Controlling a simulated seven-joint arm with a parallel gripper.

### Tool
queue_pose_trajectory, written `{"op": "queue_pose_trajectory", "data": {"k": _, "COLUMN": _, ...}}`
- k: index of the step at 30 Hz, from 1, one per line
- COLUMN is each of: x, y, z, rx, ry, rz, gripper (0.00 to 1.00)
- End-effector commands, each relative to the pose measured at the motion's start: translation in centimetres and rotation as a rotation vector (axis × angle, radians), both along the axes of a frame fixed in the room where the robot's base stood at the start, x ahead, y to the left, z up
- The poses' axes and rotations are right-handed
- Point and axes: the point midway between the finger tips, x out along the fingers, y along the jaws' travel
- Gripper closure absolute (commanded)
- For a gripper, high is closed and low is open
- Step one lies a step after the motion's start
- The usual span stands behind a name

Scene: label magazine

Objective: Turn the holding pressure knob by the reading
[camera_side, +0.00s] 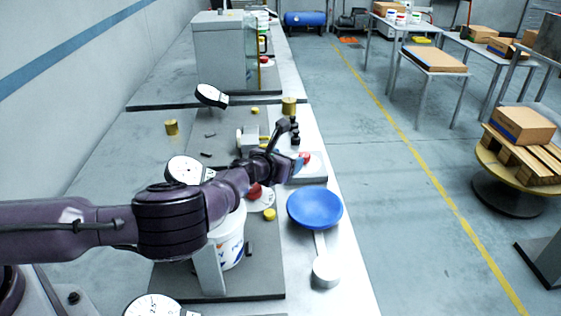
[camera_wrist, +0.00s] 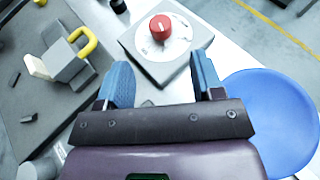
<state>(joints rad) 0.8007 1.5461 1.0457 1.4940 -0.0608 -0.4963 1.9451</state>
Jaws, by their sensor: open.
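A red knob (camera_wrist: 160,27) stands on a white dial disc (camera_wrist: 165,40) on top of a grey box (camera_wrist: 176,66) in the wrist view. My gripper (camera_wrist: 160,78) is open and empty, its blue fingers spread, with the knob beyond the fingertips and not between them. In the side view my gripper (camera_side: 293,163) is by a red knob (camera_side: 306,157) on a light grey box (camera_side: 315,173), partly hidden by the fingers. A second red knob (camera_side: 254,192) on a white disc shows partly behind my arm. A white round gauge (camera_side: 184,170) stands left; its reading is too small to tell.
A blue dish (camera_side: 315,208) stands close to my gripper, also in the wrist view (camera_wrist: 268,115). A clamp with a yellow handle (camera_wrist: 84,42) is on the left. A white bucket (camera_side: 231,245) and more gauges (camera_side: 212,96) stand along the bench.

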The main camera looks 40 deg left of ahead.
Motion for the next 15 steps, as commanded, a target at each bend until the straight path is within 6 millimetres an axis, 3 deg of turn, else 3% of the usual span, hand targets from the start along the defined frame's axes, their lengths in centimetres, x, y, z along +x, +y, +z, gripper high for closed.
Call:
{"op": "queue_pose_trajectory", "data": {"k": 6, "x": -1.7, "y": -0.3, "z": 0.8, "rx": 0.001, "ry": -0.001, "rz": -0.001, "gripper": 0.39}}
{"op": "queue_pose_trajectory", "data": {"k": 15, "x": -2.0, "y": -0.3, "z": 0.9, "rx": 0.001, "ry": -0.001, "rz": -0.001, "gripper": 0.39}}
